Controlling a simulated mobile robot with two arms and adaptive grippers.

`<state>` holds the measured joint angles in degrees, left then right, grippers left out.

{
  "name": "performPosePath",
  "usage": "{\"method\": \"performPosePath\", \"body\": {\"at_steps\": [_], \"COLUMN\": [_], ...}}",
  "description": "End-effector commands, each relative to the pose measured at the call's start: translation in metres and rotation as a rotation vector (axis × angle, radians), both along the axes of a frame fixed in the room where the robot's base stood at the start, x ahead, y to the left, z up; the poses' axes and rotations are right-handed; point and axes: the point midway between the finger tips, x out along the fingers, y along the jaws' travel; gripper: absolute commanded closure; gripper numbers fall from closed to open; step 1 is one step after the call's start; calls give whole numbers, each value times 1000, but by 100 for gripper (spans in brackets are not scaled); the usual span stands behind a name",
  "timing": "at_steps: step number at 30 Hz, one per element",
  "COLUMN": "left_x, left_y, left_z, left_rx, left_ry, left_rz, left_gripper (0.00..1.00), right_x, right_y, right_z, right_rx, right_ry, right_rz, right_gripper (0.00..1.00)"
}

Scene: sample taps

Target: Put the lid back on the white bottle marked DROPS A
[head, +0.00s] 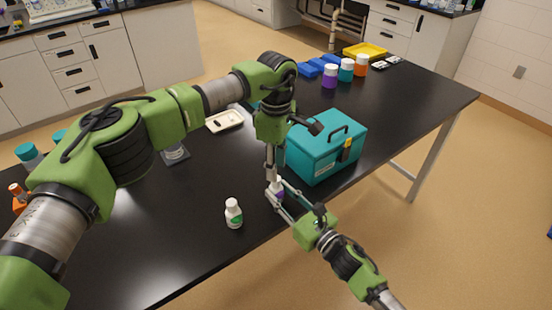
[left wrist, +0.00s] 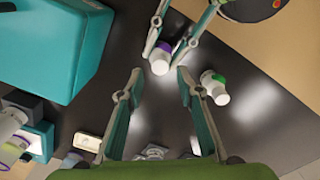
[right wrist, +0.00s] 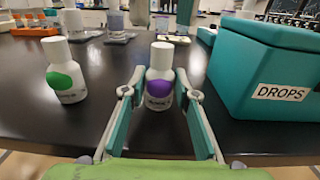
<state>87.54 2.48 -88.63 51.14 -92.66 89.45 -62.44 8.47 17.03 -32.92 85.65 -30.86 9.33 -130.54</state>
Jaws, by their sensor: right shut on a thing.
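A white bottle with a round purple label (right wrist: 158,89) stands upright on the black table between the fingers of my right gripper (right wrist: 160,96), which is shut on it. Its top is white; I cannot tell whether a lid is seated there, and the small print is unreadable. My left gripper (left wrist: 160,76) points down from above it. Its fingers are apart and empty, with the white top (left wrist: 160,66) showing between the fingertips. A second white bottle, with a green label (right wrist: 65,78), stands apart to the left; it also shows in the head view (head: 234,214). No separate lid shows.
A teal box marked DROPS (right wrist: 280,75) with a handle stands close to the right of the purple-label bottle. A cream tray (head: 224,121) lies farther back. Purple, teal and orange jars (head: 346,70) and blue bins stand at the far end. The table's front edge is near.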

Motion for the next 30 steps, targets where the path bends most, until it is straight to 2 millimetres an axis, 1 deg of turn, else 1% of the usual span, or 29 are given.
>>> {"method": "performPosePath", "body": {"at_steps": [18, 24, 30], "left_x": [0, 0, 0], "left_y": [-1, 0, 0], "left_z": [24, 29, 31], "left_rx": [0, 1, 0], "left_ry": [1, -1, 0], "left_rz": [1036, 1279, 1382], "left_gripper": [67, 67, 67], "right_x": [0, 0, 0], "right_y": [0, 0, 0], "right_z": [-1, -1, -1], "right_rx": [-1, -1, -1], "right_ry": [1, 1, 1], "right_rz": [-1, -1, -1], "right_gripper": [100, 100, 100]}}
